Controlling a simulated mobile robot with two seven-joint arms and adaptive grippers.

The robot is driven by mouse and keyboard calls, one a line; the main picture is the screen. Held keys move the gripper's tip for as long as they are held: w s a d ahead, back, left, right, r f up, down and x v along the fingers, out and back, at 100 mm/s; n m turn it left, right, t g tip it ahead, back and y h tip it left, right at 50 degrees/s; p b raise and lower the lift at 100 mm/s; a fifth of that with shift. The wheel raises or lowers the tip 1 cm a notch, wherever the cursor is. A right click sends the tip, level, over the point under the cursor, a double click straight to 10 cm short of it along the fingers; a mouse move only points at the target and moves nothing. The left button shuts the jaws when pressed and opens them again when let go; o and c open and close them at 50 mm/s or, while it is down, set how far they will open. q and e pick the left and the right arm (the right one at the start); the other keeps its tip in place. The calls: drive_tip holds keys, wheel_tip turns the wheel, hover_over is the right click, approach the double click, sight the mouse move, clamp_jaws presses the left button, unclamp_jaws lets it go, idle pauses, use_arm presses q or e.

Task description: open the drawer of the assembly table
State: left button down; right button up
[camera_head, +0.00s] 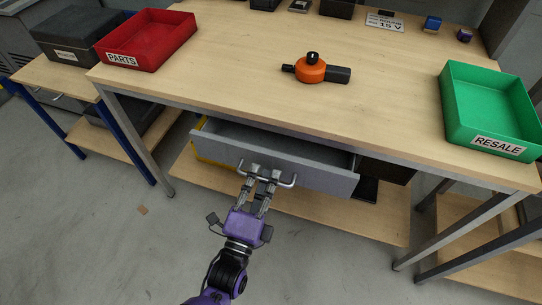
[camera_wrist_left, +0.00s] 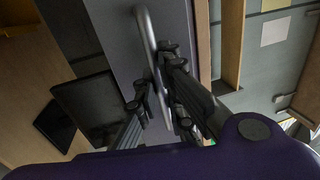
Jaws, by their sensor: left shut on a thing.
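The assembly table (camera_head: 240,90) has a grey drawer (camera_head: 315,176) under its top, and the drawer stands partly pulled out, with its inside showing behind the front panel. A metal bar handle (camera_head: 289,184) runs across the drawer front. My left gripper (camera_head: 264,176) is shut on this handle, with fingers on both sides of the bar. In the left wrist view the handle (camera_wrist_left: 146,32) passes between the fingers of the left gripper (camera_wrist_left: 162,88). My right gripper is not in view.
On the tabletop are a red PARTS tray (camera_head: 113,60), an orange and black tool (camera_head: 310,72) and a green RESALE tray (camera_head: 448,103). A lower wooden shelf (camera_head: 300,208) lies beneath the drawer. The floor (camera_head: 90,240) in front is mostly clear.

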use_arm(q)
drive_tip(key=r+p+v, duration=0.2)
drive_tip(key=v, duration=0.8)
drive_tip(key=r+p+v, duration=0.2)
drive_tip(key=v, duration=0.9)
drive_tip(key=shift+s, duration=0.45)
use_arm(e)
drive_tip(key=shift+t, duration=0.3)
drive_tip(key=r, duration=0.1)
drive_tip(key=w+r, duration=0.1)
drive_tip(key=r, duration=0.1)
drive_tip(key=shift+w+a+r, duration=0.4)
use_arm(q)
drive_tip(key=shift+a, duration=0.15)
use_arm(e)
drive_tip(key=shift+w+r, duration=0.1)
use_arm(q)
drive_tip(key=c, duration=1.8)
unclamp_jaws()
drive_tip(key=shift+c, duration=0.2)
drive_tip(key=v, duration=1.2)
